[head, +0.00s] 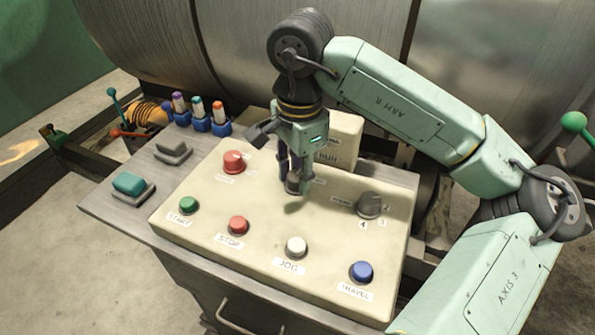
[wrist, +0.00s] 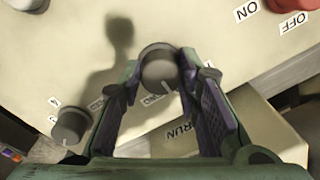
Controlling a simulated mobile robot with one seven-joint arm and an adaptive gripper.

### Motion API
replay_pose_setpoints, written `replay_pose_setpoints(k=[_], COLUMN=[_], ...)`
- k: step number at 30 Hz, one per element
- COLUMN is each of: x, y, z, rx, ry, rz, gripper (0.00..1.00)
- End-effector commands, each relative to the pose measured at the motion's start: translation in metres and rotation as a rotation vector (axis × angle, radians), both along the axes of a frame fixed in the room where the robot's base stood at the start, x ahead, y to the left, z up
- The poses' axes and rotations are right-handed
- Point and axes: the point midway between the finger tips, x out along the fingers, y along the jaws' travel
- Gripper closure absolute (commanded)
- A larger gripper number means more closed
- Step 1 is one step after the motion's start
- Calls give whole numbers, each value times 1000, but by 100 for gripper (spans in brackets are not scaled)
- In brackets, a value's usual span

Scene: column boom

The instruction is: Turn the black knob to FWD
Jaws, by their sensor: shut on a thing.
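The black knob (wrist: 158,68) stands on the cream control panel and looks dark grey from above in the wrist view. My gripper (wrist: 160,72) is shut on it, with one finger on each side. In the head view my gripper (head: 295,186) points down at the knob, which is mostly hidden by the fingers. Small labels beside the knob are partly covered, and I cannot read FWD. A pale mark shows on the knob's lower edge in the wrist view, but its exact setting is hard to tell.
A second dark knob (head: 370,205), numbered, is to the right. A red knob (head: 233,162) is to the left. Green (head: 188,205), red (head: 238,225), white (head: 296,247) and blue (head: 361,272) buttons line the front. A raised RUN box (head: 345,135) stands behind my gripper.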

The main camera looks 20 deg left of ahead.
Motion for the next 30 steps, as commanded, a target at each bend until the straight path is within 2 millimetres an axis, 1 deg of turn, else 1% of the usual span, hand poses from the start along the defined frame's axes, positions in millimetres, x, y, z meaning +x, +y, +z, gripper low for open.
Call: replay_pose_setpoints(k=[1, 6, 11, 16, 20, 30], x=[0, 0, 0, 0, 0, 0], y=[0, 0, 0, 0, 0, 0], z=[0, 0, -1, -2, -3, -3], rx=[0, 0, 0, -2, -2, -1], ry=[0, 0, -1, -1, -2, -3], rz=[0, 0, -9, -58, -133, -417], gripper=[87, 97, 97, 97, 97, 97])
